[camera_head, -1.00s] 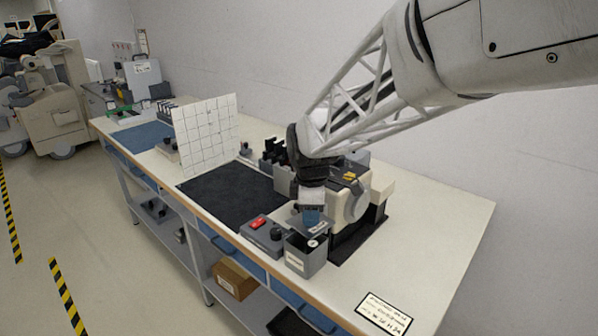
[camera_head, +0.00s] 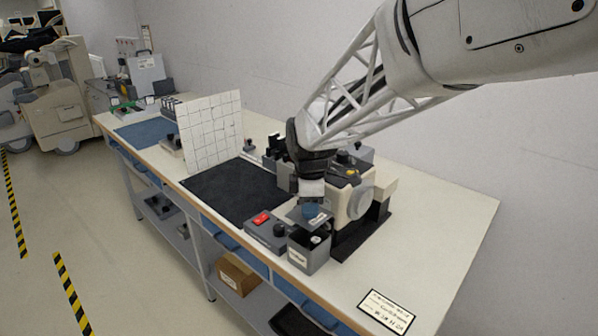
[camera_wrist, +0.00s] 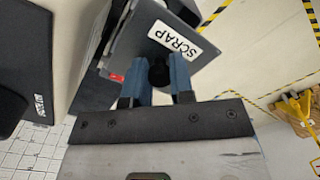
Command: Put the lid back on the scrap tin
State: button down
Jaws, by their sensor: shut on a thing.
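The scrap tin (camera_head: 308,258) is an open grey box with a white label, at the front edge of the bench in the head view. Something pale shows inside its mouth. My gripper (camera_head: 312,208) is above and slightly behind the tin, its blue fingers shut on the dark knob of the lid (camera_head: 296,214). The lid is a flat grey plate held apart from the tin. In the wrist view the blue fingers (camera_wrist: 160,80) pinch the black knob, and the lid (camera_wrist: 132,42) carries a white SCRAP label. My gripper hides part of the lid in the head view.
A grey control box with a red switch (camera_head: 263,219) stands left of the tin. A cream machine (camera_head: 352,205) stands close behind and right. The bench's front right is clear except a label plate (camera_head: 385,313).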

jog(key=shift+f, duration=2.7)
jog(key=shift+f, duration=0.2)
dwell(0.4)
dwell(0.4)
jog(key=c, duration=0.9)
grip_release()
jog(key=shift+o, duration=0.4)
jog(key=o, duration=0.4)
jog(key=shift+r, duration=0.15)
jog(key=shift+r, duration=3.35)
